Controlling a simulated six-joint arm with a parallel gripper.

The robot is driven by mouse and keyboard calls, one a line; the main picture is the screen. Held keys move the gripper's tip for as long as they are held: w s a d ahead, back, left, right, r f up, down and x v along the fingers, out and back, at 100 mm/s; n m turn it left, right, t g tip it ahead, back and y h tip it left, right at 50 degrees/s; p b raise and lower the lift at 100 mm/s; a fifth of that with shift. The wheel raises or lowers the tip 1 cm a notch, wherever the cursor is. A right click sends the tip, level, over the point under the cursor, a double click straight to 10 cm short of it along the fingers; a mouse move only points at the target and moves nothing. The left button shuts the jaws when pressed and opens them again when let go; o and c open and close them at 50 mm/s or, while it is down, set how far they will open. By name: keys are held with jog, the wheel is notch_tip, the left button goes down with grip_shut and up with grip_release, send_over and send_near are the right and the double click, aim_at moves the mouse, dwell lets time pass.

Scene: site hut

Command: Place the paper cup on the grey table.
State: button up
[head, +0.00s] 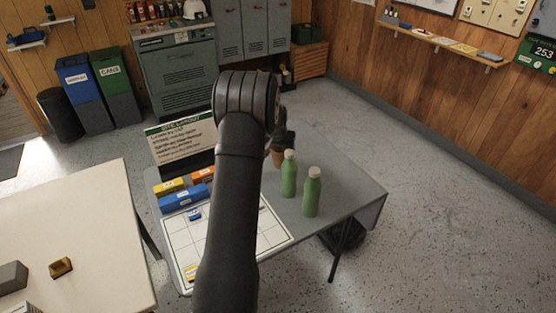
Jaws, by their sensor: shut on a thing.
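My arm reaches over the grey table (338,200) and hides part of it. My gripper (284,143) is at the far side of the table, partly hidden by my own wrist. It is shut on a brown paper cup (277,158), of which only a small part shows just below the fingers. I cannot tell whether the cup touches the tabletop. Two green bottles with pale caps stand close by on the grey table, one near the cup (289,174) and one further right (312,192).
The grey table also bears a white grid sheet (272,229), blue (185,197) and orange blocks, and a lettered sign (182,142). A cream table (75,230) stands at the left. The grey table's right end is clear.

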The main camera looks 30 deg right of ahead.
jog(key=shift+f, duration=1.9)
jog(key=shift+f, duration=0.15)
jog(key=o, duration=0.9)
jog(key=shift+o, duration=0.2)
jog(key=v, duration=1.2)
